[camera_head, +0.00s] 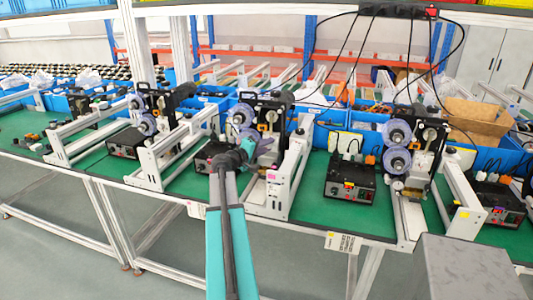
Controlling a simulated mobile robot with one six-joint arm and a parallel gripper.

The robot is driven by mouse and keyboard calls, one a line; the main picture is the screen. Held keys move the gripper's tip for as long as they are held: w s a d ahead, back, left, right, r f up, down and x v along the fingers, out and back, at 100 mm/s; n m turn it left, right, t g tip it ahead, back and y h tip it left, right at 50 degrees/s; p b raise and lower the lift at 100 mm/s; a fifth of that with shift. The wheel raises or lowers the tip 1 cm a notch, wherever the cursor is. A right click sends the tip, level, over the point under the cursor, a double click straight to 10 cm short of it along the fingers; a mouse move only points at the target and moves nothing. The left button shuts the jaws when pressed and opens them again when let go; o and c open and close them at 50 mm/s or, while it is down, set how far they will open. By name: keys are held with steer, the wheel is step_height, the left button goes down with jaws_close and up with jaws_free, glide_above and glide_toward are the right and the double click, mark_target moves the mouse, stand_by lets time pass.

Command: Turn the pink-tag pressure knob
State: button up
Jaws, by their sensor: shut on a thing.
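My gripper (250,146) is at the middle coder machine (270,112), at the end of my teal and grey arm reaching up from the bottom. Its jaws are shut on the pressure knob on the machine's front, but they are small here and cover the knob. A small pink tag (271,177) shows on the machine's frame just below and right of my gripper. The knob's turn angle cannot be seen.
Similar coder machines stand left (152,108) and right (402,140) along the green-topped bench (310,213). Black control boxes (350,181) and white rails (289,180) sit close by. Black cables (345,62) hang from above. A grey box-like surface (462,268) fills the lower right.

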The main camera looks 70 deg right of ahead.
steer(key=n+b, duration=0.1)
steer(key=b, duration=0.1)
steer(key=n+h+b, duration=0.1)
steer(key=n+b, duration=0.2)
steer(key=b, duration=0.1)
steer(key=shift+f+g+h, duration=0.3)
steer(key=shift+g+h, duration=0.1)
steer(key=shift+r+n+h+b, duration=0.1)
steer(key=shift+n+h+b, duration=0.3)
steer(key=shift+n+b, duration=0.95)
steer(key=shift+d+r, duration=0.1)
steer(key=o, duration=1)
steer(key=b+v, duration=0.1)
steer(key=v, duration=1.3)
steer(key=shift+b, duration=0.35)
